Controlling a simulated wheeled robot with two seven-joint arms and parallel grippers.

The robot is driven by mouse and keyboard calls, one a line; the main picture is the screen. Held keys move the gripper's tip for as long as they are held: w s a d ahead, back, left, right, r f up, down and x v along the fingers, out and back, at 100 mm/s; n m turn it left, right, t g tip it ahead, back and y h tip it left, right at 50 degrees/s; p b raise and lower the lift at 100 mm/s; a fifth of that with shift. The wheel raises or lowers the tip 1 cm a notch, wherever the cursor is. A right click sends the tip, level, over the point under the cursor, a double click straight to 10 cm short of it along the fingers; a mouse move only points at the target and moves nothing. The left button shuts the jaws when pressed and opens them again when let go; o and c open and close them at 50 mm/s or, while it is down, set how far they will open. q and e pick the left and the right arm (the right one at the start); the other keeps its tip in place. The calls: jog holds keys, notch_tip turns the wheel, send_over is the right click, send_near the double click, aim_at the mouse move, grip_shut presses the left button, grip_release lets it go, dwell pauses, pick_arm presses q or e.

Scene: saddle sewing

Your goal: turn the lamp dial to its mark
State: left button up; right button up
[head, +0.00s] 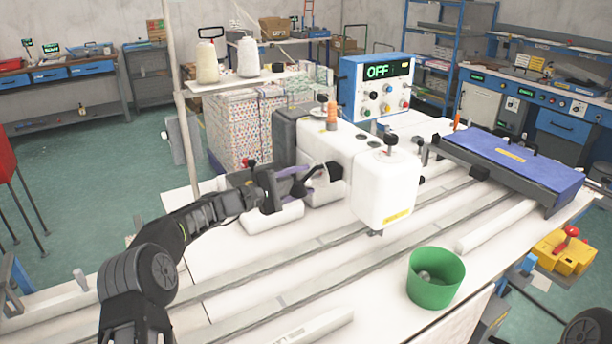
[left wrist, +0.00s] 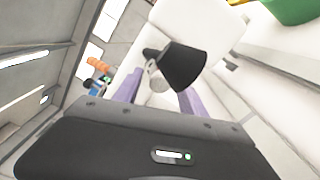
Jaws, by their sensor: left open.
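A white sewing machine (head: 385,187) stands on the white table. A small black lamp (head: 337,171) sticks out from its near left side; its cone-shaped shade shows large in the left wrist view (left wrist: 184,68). A pale round piece (left wrist: 157,80) beside the shade may be the lamp dial; I cannot make out a mark on it. My left gripper (head: 311,179) is open just left of the lamp. Its purple fingers in the left wrist view (left wrist: 160,84) stand either side of the pale piece; whether they touch it is unclear. My right gripper is not in view.
A blue control box (head: 348,88) with a display reading OFF stands behind the machine. A green bin (head: 435,281) sits at the front. A blue-topped unit (head: 515,160) is at the right. The table's front left is mostly clear, crossed by long rails.

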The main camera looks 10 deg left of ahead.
pick_arm(q)
jog(key=shift+w+d, duration=0.45)
jog(key=shift+d, duration=0.05)
grip_shut()
dwell(0.3)
